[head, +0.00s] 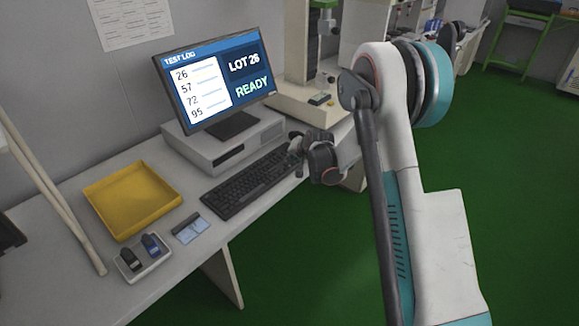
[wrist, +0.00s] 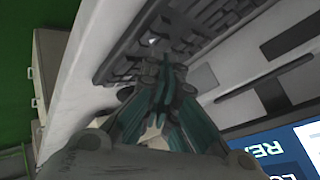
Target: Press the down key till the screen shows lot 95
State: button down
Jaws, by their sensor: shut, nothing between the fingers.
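The monitor (head: 213,80) stands on a grey computer case at the back of the desk. Its screen reads LOT 26 and READY, with a list of 26, 57, 72 and 95 on the left. The black keyboard (head: 243,185) lies in front of the case. My gripper (head: 297,147) is at the keyboard's right end. In the wrist view my gripper (wrist: 160,75) is shut and empty, with its fingertips over or at the keys of the keyboard (wrist: 190,25). I cannot tell whether the tips touch a key, and the fingers hide some keys.
A yellow tray (head: 132,200) lies left of the keyboard. A small white holder (head: 142,258) with dark items and a blue-and-white card (head: 190,228) are near the desk's front. The grey case (head: 225,142) stands close behind the keyboard. A test machine (head: 298,98) stands at the right.

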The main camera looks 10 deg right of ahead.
aim_at(292, 165)
dwell(0.7)
jog(key=shift+f+b, duration=0.4)
jog(key=shift+f, duration=0.4)
dwell(0.5)
jog(key=shift+r, duration=0.85)
jog(key=shift+r, duration=0.15)
jog(key=shift+r+p, duration=1.5)
jog(key=shift+r, duration=0.85)
